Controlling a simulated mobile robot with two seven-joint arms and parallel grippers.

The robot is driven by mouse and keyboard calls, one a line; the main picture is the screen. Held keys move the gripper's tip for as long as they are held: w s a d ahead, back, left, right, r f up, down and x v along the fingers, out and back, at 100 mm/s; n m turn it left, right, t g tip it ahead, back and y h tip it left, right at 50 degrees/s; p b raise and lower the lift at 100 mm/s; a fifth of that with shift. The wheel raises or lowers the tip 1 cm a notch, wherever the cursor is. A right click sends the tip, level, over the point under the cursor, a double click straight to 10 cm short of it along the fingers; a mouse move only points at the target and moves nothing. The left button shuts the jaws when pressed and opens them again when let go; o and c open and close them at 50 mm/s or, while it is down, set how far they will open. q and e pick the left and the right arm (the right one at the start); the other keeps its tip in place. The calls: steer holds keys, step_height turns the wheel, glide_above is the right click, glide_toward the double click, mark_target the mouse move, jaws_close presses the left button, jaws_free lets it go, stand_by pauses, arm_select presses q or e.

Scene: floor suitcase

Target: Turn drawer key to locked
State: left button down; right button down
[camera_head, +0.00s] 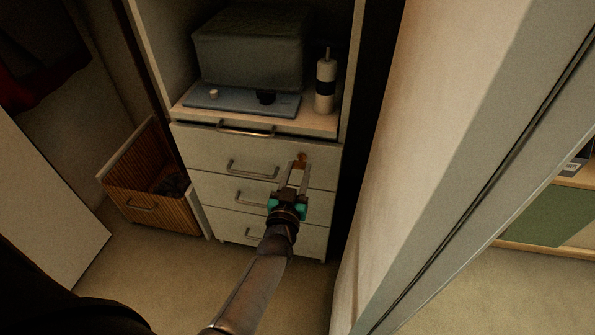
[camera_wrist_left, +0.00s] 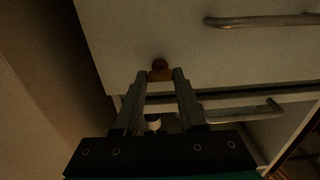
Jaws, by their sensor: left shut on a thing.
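The drawer key (camera_head: 301,159) is a small brown-orange piece on the right part of a pale drawer front (camera_head: 215,154) in the head view. It also shows in the left wrist view (camera_wrist_left: 160,66), where its rounded top stands just past the fingertips. My left gripper (camera_head: 298,170) reaches up to the drawer front, and its two fingers are shut on the key. In the left wrist view the gripper (camera_wrist_left: 160,76) has the key's lower part between its fingertips. The lock behind the key is hidden. My right gripper is not in view.
Several drawers with metal bar handles (camera_head: 254,170) sit below a shelf holding a grey box (camera_head: 250,50), a blue tray (camera_head: 225,100) and a white bottle (camera_head: 325,85). A wooden slatted bin (camera_head: 150,205) stands left. A pale panel (camera_head: 440,150) bounds the right.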

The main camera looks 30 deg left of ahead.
arm_select(q)
steer(key=n+p, duration=0.1)
steer(key=n, duration=1.6)
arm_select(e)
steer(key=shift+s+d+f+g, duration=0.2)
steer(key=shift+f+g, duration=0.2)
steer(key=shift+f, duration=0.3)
arm_select(q)
steer(key=shift+n, duration=0.3)
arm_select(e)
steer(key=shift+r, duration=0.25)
